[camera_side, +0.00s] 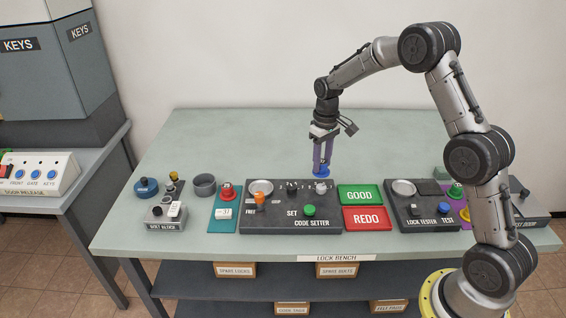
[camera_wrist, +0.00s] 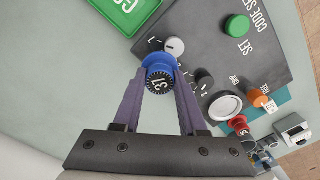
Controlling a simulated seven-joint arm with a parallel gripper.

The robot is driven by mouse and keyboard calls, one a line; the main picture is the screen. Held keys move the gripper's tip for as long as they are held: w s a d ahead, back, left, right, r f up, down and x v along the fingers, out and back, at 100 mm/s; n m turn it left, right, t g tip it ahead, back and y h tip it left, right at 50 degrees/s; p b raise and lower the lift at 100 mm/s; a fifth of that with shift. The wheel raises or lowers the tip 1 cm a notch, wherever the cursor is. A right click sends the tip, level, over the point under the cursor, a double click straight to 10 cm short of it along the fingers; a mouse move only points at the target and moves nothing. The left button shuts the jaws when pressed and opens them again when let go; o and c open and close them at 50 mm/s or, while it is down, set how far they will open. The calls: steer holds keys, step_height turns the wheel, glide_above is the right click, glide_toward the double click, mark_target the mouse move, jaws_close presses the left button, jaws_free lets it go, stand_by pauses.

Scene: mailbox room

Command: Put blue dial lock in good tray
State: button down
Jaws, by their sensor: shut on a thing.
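The blue dial lock (camera_side: 321,172) is between the purple fingertips of my gripper (camera_side: 322,163). In the wrist view the fingers (camera_wrist: 160,82) are shut on its sides, and its black numbered dial (camera_wrist: 159,83) faces the camera. It appears by the back edge of the code setter; its exact height is hard to tell. The green GOOD tray (camera_side: 346,203) lies on the bench, right of the code setter and to the right of the lock. In the wrist view a corner of the GOOD tray (camera_wrist: 142,7) shows at the top.
The code setter (camera_side: 270,220) carries a silver round cup, knobs and a green button (camera_side: 309,210). The red REDO tray (camera_side: 367,218) lies in front of GOOD. The lock tester (camera_side: 415,222) is to the right. Another blue round lock (camera_side: 146,185) sits far left. The bench behind is clear.

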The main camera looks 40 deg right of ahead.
steer(key=shift+s+d+f+m, duration=0.35)
steer(key=shift+s+d+f, duration=0.45)
steer(key=shift+s, duration=0.55)
steer(key=shift+s+d+f+m, duration=0.3)
steer(key=shift+s+d+f, duration=0.45)
steer(key=shift+s, duration=0.55)
steer(key=shift+s+d+f+m, duration=0.35)
steer(key=shift+s+d+f, duration=0.45)
steer(key=shift+s, duration=0.55)
steer(key=shift+f, duration=1.15)
steer(key=shift+c, duration=0.7)
jaws_free()
steer(key=shift+r, duration=3)
steer(key=shift+a, duration=0.1)
